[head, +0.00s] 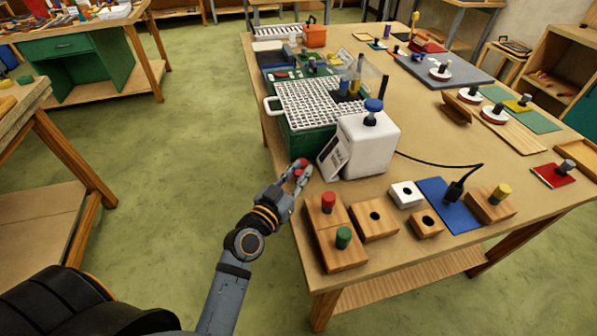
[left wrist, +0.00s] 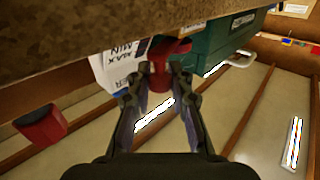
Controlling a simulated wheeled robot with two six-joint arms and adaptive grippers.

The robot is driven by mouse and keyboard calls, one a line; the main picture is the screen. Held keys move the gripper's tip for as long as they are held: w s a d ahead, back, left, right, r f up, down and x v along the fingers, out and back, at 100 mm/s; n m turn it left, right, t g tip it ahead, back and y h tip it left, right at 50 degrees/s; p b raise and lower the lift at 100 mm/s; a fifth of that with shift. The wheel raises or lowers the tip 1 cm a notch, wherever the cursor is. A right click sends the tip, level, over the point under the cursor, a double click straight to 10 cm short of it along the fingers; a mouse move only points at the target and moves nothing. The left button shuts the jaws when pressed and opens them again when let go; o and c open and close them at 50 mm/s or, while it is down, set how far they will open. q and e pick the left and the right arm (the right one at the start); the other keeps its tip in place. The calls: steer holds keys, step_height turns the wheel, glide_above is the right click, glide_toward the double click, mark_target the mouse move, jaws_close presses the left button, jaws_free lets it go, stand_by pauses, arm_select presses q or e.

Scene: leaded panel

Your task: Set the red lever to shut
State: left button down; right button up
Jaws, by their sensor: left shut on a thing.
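The red lever (head: 301,165) is at the left front side of a white box (head: 369,143) with a slanted, printed front plate. My left gripper (head: 298,173) reaches up to it from below left and is shut on it. In the left wrist view, a red knob (left wrist: 161,78) sits between the fingertips of my left gripper (left wrist: 161,88), beside a white plate (left wrist: 112,66) printed with MIN and MAX. The gripper hides much of the lever, and I cannot tell its exact setting. My right gripper is not in view.
A green crate with a white grid top (head: 318,101) stands behind the white box. Wooden blocks with a red peg (head: 328,202) and a green peg (head: 343,237) stand right of my left gripper. A black cable (head: 440,163) runs rightward.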

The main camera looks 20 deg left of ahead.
arm_select(q)
steer(key=c, duration=1.2)
jaws_free()
steer(key=shift+s, duration=0.1)
steer(key=shift+s+a, duration=0.35)
steer(key=shift+s, duration=1.6)
steer(key=shift+s+a, duration=0.4)
steer(key=shift+s, duration=1.55)
steer(key=shift+s+a, duration=0.35)
steer(key=shift+s, duration=1.6)
